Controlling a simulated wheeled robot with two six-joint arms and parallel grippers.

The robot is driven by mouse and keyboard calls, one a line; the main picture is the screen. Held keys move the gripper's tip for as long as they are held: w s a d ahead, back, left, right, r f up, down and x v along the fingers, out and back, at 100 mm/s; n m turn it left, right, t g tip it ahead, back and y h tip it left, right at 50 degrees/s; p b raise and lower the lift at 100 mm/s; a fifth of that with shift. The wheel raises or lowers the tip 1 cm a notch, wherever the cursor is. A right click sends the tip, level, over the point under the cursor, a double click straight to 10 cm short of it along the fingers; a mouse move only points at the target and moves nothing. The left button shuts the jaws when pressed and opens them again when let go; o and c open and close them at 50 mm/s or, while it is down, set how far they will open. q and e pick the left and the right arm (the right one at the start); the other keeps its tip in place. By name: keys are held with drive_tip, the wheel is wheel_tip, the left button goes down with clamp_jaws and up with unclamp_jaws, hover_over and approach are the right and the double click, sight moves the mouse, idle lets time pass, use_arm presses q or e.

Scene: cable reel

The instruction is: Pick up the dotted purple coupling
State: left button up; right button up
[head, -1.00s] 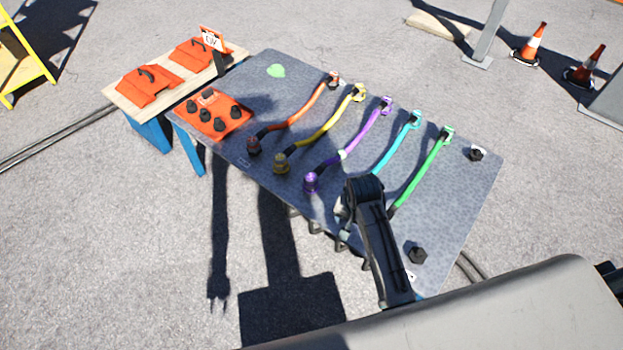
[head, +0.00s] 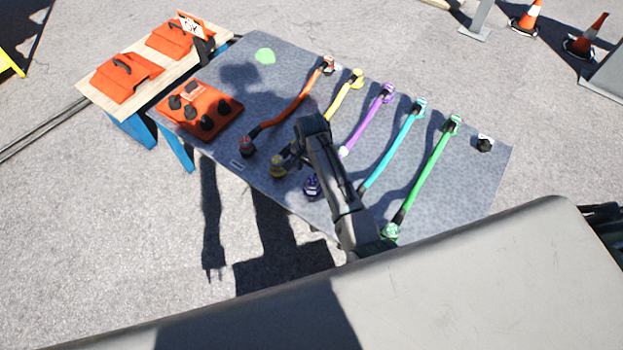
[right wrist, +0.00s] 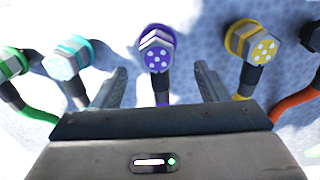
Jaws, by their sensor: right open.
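The purple coupling (head: 312,188) sits at the near end of the purple cable (head: 362,126), near the grey table's front edge, in shade. In the right wrist view, the purple coupling (right wrist: 156,46) shows light dots on its face and stands upright ahead of the fingers, roughly centred between them. My right gripper (right wrist: 161,72) is open and empty, apart from the coupling, as far as I can tell. In the head view, my right arm reaches over the table and hides part of the purple cable; the right gripper (head: 287,160) is partly covered. My left gripper is not in view.
A yellow coupling (right wrist: 257,46) and a cyan coupling (right wrist: 67,58) flank the purple one, with orange (head: 246,146) and green (head: 389,232) ones further out. An orange block with black knobs (head: 205,112) lies on the grey table (head: 470,185), left. A wooden-topped bench (head: 100,100) adjoins it.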

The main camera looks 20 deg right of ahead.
sight(313, 180)
drive_tip(key=shift+f, duration=0.85)
drive_tip(key=f, duration=0.4)
drive_tip(key=shift+d+f, duration=0.2)
drive_tip(key=shift+d, duration=0.1)
drive_tip(key=shift+f, duration=0.55)
drive_tip(key=c, duration=0.6)
drive_tip(key=shift+r, duration=0.1)
drive_tip(key=c, duration=0.6)
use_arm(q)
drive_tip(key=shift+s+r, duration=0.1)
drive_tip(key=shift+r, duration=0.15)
